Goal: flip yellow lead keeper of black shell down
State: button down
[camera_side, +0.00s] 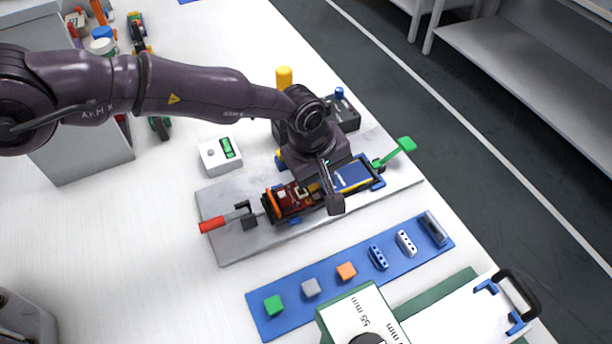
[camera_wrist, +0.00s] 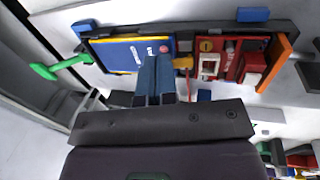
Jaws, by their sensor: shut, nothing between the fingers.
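The black shell (camera_wrist: 283,26) lies across the top of the wrist view; in the side view its end (camera_side: 266,207) shows on the grey plate. It holds a blue cell (camera_wrist: 125,54) and a red board (camera_wrist: 215,62). The yellow lead keeper (camera_wrist: 183,63) is between them, just right of my fingertips; its exact tilt is unclear. My gripper (camera_wrist: 155,62) is shut and empty, its fingertips over the blue cell's right end, close to the keeper. I cannot tell whether they touch. In the side view the hand hides the fingertips and part of the shell.
A green lever (camera_side: 402,149) and a red-handled clamp (camera_side: 214,224) flank the shell on the grey plate (camera_side: 236,246). A white meter (camera_side: 220,154) stands behind. A blue strip (camera_side: 294,310) with small blocks lies in front. An orange flap (camera_wrist: 275,62) stands at the shell's end.

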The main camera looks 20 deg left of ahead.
jog(key=shift+w+d+f, duration=0.2)
jog(key=shift+w+f, duration=0.05)
jog(key=shift+f, duration=0.05)
dwell(0.6)
jog(key=shift+s+a, duration=0.1)
jog(key=shift+s+a+f, duration=0.3)
jog(key=shift+s+a, duration=0.25)
jog(key=shift+a, duration=0.05)
notch_tip(320, 180, up, 15)
jog(key=shift+w+d+f, duration=0.15)
jog(key=shift+w+d, duration=0.05)
jog(key=shift+d, duration=0.1)
